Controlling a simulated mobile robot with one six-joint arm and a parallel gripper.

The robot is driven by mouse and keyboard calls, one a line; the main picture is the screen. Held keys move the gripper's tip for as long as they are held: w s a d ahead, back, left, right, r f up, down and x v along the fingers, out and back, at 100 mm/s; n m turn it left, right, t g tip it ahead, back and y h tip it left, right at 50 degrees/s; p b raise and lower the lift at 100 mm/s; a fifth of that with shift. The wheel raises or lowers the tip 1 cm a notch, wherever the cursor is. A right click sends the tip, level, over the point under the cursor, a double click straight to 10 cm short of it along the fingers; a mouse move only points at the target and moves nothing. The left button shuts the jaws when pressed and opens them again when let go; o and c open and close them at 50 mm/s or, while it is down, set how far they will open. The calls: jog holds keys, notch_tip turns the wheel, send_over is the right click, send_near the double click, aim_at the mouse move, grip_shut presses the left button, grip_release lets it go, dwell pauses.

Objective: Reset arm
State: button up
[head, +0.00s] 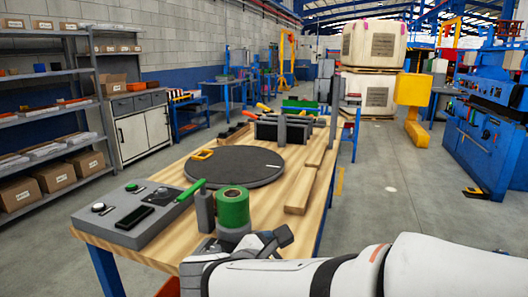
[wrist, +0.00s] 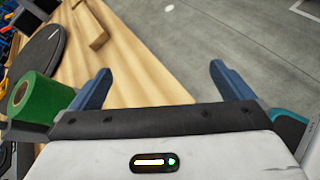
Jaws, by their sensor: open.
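My gripper shows in the wrist view (wrist: 160,88) with its two blue-grey fingers spread wide apart and nothing between them. It hangs over the table's right edge, with wood under the left finger and concrete floor beyond the right one. In the head view my white arm reaches in from the lower right, and my gripper (head: 262,245) is at the near end of the table, close to the green tape roll (head: 232,207). The roll also shows at the left of the wrist view (wrist: 36,96). The fingertips are hard to make out in the head view.
The wooden table (head: 317,200) carries a dark round disc (head: 240,172), a grey control box (head: 130,212), a wooden block (head: 299,196) and a black bin (head: 283,130). Shelves (head: 45,107) stand left. A blue machine (head: 490,125) stands right, with open floor between.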

jog(key=s+d+r+m+g+y+p, duration=0.3)
jog(key=m+p, duration=0.4)
jog(key=m, duration=0.4)
jog(key=s+d+r+m+g+y+p, duration=0.3)
jog(key=s+d+m+g+y+p, duration=0.1)
jog(key=m, duration=0.8)
jog(key=s+d+y+p, duration=0.1)
jog(key=s+d+p, duration=0.1)
jog(key=d+p, duration=0.1)
jog(key=shift+r+m, duration=0.2)
jog(key=shift+m, duration=0.1)
